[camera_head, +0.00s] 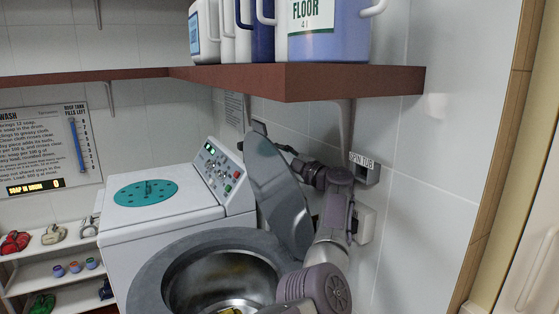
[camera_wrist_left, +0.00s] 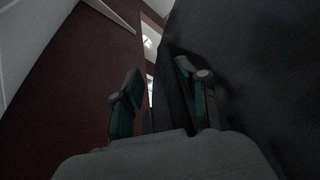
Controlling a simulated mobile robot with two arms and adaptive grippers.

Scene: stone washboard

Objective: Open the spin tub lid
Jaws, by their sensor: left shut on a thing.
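The spin tub lid (camera_head: 278,188) is a dark grey disc, raised and standing steeply at the right rear of the round spin tub (camera_head: 170,268). The tub's mouth is uncovered and its metal inside shows. My arm reaches up from below to behind the lid, and the lid hides most of that gripper in the head view. In the left wrist view my left gripper (camera_wrist_left: 160,92) has its two fingers apart, with the lid's dark surface (camera_wrist_left: 255,70) close by at the right finger. It is shut on the lid; the exact contact is too dark to see. My right gripper is not in view.
A red-brown shelf (camera_head: 350,84) with jugs (camera_head: 330,30) overhangs the lid. A tiled wall with a labelled box (camera_head: 366,172) is close at the right. The white washer body (camera_head: 150,225) with a teal round cover (camera_head: 145,192) stands left. Shelves with small items are at far left.

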